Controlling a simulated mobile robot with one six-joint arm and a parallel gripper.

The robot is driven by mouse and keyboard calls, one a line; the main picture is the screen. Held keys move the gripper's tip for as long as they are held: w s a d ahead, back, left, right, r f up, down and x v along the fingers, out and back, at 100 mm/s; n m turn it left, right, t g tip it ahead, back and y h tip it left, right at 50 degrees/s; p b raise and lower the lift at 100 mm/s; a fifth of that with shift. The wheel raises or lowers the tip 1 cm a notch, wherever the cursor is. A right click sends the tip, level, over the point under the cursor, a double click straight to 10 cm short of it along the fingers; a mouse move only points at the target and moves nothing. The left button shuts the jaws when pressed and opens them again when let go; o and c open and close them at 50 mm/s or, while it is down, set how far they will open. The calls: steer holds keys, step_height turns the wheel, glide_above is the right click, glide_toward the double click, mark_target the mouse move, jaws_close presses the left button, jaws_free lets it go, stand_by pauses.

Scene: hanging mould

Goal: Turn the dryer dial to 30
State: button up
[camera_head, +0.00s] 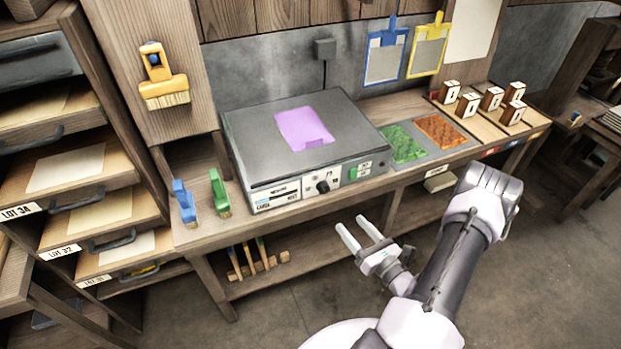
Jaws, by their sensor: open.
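The dryer (250,127) is a dark grey box on the workbench, with a purple sheet (304,129) lying on its top. Its dial (322,187) is a small black knob on the pale front panel. The dial's markings and setting are too small to read. A green switch or button (352,175) sits to the right of the dial. My gripper (361,231) is open and empty, in front of the bench and below and right of the dial, apart from it. Its two pale fingers point up and left toward the bench.
A blue brush (184,201) and a green brush (219,192) stand left of the dryer. Green (403,144) and orange (440,132) sheets lie to its right, with several wooden blocks beyond. A lower shelf (300,255) runs under the bench. The floor in front is clear.

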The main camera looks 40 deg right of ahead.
steer(key=s+d+f+m+h, duration=0.1)
steer(key=f, duration=0.1)
steer(key=b, duration=0.3)
glide_toward(326, 190)
steer(key=shift+h, duration=0.3)
steer(key=w, duration=0.6)
steer(key=w+d, duration=0.1)
steer(key=w, duration=0.2)
steer(key=shift+r, duration=0.2)
steer(key=shift+s, duration=0.1)
jaws_close()
